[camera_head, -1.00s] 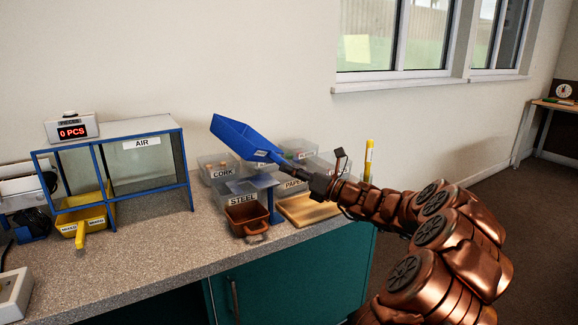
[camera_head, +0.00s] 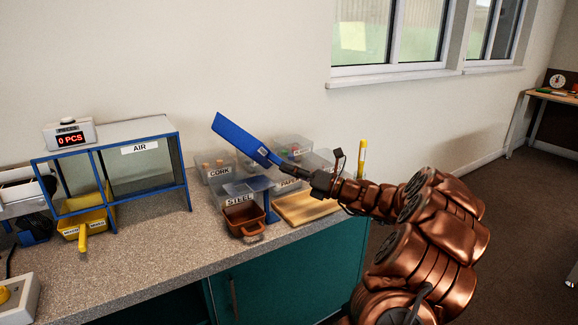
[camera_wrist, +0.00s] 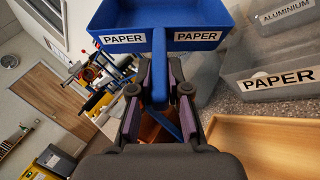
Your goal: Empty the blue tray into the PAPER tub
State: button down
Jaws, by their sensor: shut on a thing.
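The blue tray (camera_head: 240,138) is in the air in the head view, tilted steeply with its far end up to the left. In the wrist view the blue tray (camera_wrist: 160,18) carries two PAPER labels on its near wall. My gripper (camera_wrist: 158,95) is shut on the tray's blue handle. The clear PAPER tub (camera_wrist: 270,84) is right of my gripper in the wrist view, with a small pale thing in it. In the head view the PAPER tub (camera_head: 289,183) is partly hidden behind my gripper.
Other clear tubs, CORK (camera_head: 219,172), STEEL (camera_head: 238,202) and ALUMINIUM (camera_wrist: 285,12), stand close by. A brown tray (camera_head: 243,220) and a wooden tray (camera_head: 305,210) are in front. An AIR box (camera_head: 140,149) with blue frame and a yellow tray (camera_head: 85,222) stand left.

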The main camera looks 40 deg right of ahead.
jog(key=shift+w+d+r+m+y+p, duration=0.15)
jog(key=shift+d+m+p, duration=0.55)
jog(key=shift+p, duration=3)
jog(key=shift+w+d+r+m+y+p, duration=0.15)
jog(key=shift+d+m+p, duration=0.5)
jog(key=shift+p, duration=3)
jog(key=shift+w+d+r+m+g+y+p, duration=0.2)
jog(key=shift+m+p, duration=0.5)
jog(key=shift+p, duration=1.25)
jog(key=shift+s+d+f+m+g+y+p, duration=0.2)
jog(key=shift+m+p, duration=0.45)
jog(key=shift+p, duration=1.3)
jog(key=shift+w+d+r+m+p, duration=0.2)
jog(key=shift+d+m+p, duration=0.35)
jog(key=shift+p, duration=0.75)
jog(key=w+d+m+t+b, duration=0.1)
jog(key=w+d+m, duration=0.2)
jog(key=d+m, duration=0.3)
jog(key=m, duration=0.4)
jog(key=shift+d+f, duration=0.3)
jog(key=shift+f, duration=0.1)
jog(key=shift+w+r, duration=0.1)
